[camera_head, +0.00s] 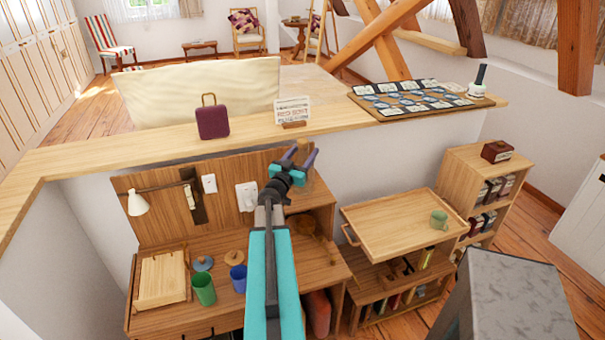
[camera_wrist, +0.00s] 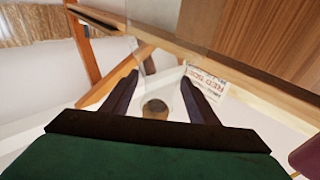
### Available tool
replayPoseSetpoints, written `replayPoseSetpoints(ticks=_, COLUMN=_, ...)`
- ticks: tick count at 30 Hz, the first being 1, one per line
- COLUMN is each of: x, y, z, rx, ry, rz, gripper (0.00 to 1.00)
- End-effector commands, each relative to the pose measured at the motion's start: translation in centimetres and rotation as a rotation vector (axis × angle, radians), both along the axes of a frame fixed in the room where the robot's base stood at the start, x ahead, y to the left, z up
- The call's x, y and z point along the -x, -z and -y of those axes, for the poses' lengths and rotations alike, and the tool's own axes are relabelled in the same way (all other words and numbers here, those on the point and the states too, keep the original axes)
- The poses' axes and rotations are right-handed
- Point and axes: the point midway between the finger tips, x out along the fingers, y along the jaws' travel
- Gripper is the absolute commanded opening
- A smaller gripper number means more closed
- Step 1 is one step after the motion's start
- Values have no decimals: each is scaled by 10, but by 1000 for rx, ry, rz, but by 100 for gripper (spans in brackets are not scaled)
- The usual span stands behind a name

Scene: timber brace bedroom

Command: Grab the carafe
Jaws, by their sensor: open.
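In the wrist view, a clear glass shape with a round brown piece, which looks like the carafe (camera_wrist: 155,106), shows between my two fingers. Its glass outline is faint, so its full form and where it stands are hard to make out. My gripper (camera_wrist: 160,80) is open, with one dark finger to each side of it; I cannot tell whether either touches it. In the head view my gripper (camera_head: 302,155) is at the front edge of the long wooden ledge (camera_head: 350,123), and I cannot clearly make out the carafe there.
On the ledge are a purple case (camera_head: 212,121), a small sign (camera_head: 292,110) and a board of cards (camera_head: 410,100). Below are a desk with a green cup (camera_head: 203,289), a blue cup (camera_head: 238,277) and a lamp (camera_head: 138,204), and a tray cart (camera_head: 385,235) holding a green mug (camera_head: 439,219).

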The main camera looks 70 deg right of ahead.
Motion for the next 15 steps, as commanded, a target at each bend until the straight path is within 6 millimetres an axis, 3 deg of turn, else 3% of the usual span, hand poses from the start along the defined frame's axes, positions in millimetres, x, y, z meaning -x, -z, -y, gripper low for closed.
replayPoseSetpoints(ticks=6, x=3, y=-6, z=23, rx=0, ry=0, rz=0, gripper=54)
replayPoseSetpoints(ticks=15, x=4, y=-6, z=31, rx=0, ry=-1, rz=0, gripper=54)
